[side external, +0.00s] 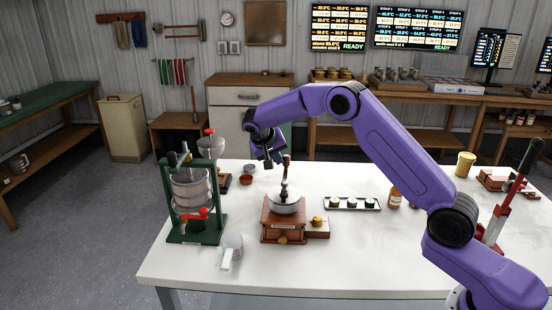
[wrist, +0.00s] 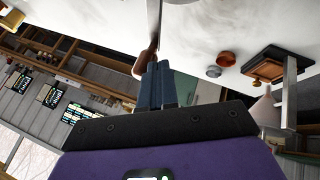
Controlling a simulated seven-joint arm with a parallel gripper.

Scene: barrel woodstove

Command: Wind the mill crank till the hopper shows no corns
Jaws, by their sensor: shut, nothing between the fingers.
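The mill is a brown wooden box (side external: 284,221) with a round pale metal hopper (side external: 287,204) on top, standing on the white table. Its crank (side external: 286,181) rises above the hopper with a dark upright handle; the wrist view shows the brown handle (wrist: 146,62) close beside the fingertips. My gripper (side external: 275,161) is shut and empty, just left of the handle's top in the side view. In the wrist view my gripper (wrist: 160,68) has its fingers together. I cannot tell if they touch the handle. The hopper's inside and any corns cannot be made out.
A small reddish bowl (side external: 246,180) sits behind.

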